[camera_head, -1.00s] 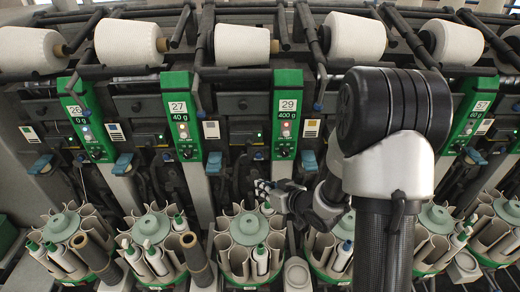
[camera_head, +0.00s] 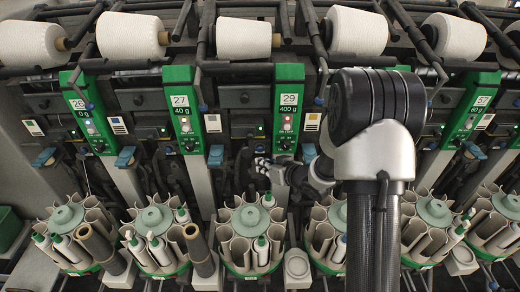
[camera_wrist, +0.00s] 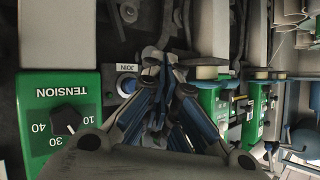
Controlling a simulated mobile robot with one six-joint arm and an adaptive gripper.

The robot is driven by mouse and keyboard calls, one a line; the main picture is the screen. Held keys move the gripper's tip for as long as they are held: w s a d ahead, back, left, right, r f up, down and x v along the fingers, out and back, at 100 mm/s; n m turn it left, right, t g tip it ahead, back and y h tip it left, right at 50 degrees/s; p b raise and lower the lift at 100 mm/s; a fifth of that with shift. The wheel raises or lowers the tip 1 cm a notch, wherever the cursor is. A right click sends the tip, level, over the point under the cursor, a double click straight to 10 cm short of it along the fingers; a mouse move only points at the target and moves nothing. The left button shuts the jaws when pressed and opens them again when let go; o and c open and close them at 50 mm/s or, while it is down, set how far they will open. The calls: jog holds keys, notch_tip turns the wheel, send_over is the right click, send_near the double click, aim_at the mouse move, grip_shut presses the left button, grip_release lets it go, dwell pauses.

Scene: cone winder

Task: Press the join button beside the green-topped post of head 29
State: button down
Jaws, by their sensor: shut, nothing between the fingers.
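The green-topped post of head 29 (camera_head: 288,105) stands near the middle of the head view, with a 29 label, a 400 g display and a lit red indicator. My gripper (camera_head: 262,164) is below and left of this green top. In the wrist view, my gripper (camera_wrist: 158,68) is shut and empty, its tips close to the JOIN label. The join button (camera_wrist: 126,86), a round button in a pale ring, sits left of the fingers, partly beside them. The green TENSION panel (camera_wrist: 60,112) with a black knob appears upside down farther left. Contact with the button cannot be seen.
The post of head 27 (camera_head: 181,105) stands to the left. A round bobbin holder (camera_head: 249,218) with several tubes is below my gripper. White yarn cones (camera_head: 243,38) line the top. In the wrist view, more green posts (camera_wrist: 212,104) are right of the fingers.

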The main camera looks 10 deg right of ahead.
jog(key=shift+w+d, duration=0.2)
jog(key=shift+w, duration=0.8)
dwell(0.8)
jog(key=shift+w+d+p, duration=0.1)
jog(key=shift+w+p, duration=0.3)
jog(key=shift+w+d, duration=0.1)
jog(key=shift+w, duration=0.4)
dwell(0.5)
jog(key=shift+s, duration=0.1)
jog(key=shift+s+a, duration=0.2)
jog(key=shift+s, duration=0.6)
jog(key=s, duration=0.2)
jog(key=s+a, duration=0.1)
jog(key=s, duration=0.2)
dwell(0.3)
